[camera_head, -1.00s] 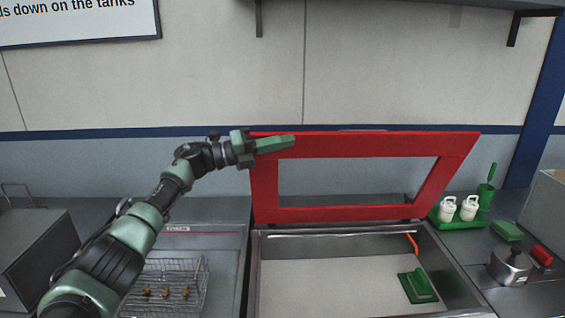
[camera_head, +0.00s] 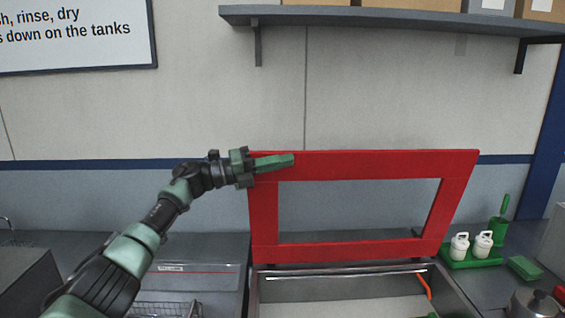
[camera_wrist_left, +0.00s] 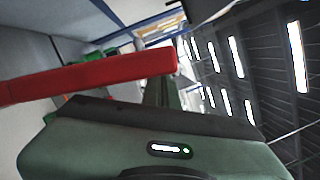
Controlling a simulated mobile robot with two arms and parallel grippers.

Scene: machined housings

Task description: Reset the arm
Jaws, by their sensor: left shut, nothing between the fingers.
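My left arm reaches in from the left in the head view, with the left gripper (camera_head: 274,161) in front of the upper left corner of the red frame lid (camera_head: 370,163). The gripper's green fingers are shut with nothing held between them. Whether they touch the lid I cannot tell. The red lid stands raised at the back of an open metal tank (camera_head: 345,287). In the left wrist view the lid's red bar (camera_wrist_left: 95,77) crosses at the left, close beside the green fingers (camera_wrist_left: 162,92). My right gripper is not in view.
A wire basket (camera_head: 165,308) sits left of the tank. White jugs (camera_head: 460,246) on a green tray (camera_head: 472,261), a green block (camera_head: 524,268) and a metal pot (camera_head: 533,302) stand on the right counter. A shelf (camera_head: 380,22) with boxes hangs above.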

